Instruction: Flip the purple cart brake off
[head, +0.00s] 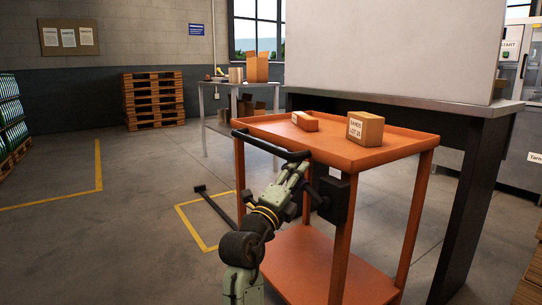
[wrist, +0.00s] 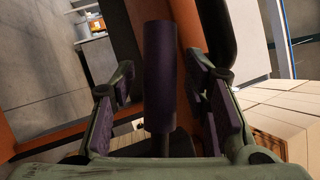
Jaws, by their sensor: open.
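The orange cart (head: 330,148) stands in front of me with a black push handle (head: 262,143) at its near left side. A black box (head: 333,200) is fixed to its near leg. The brake lever (wrist: 161,75), a dark purple cylinder, shows in the wrist view. It stands between my two fingers, with a visible gap on each side. In the head view my gripper (head: 301,180) is beside the black box, just below the handle. My gripper (wrist: 160,100) is open around the lever. The lever's base is partly hidden by my gripper.
Two cardboard boxes, a larger one (head: 366,129) and a smaller one (head: 304,121), sit on the cart's top. A dark-legged table (head: 470,180) stands close behind and right. A dark bar (head: 216,207) lies near yellow floor lines.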

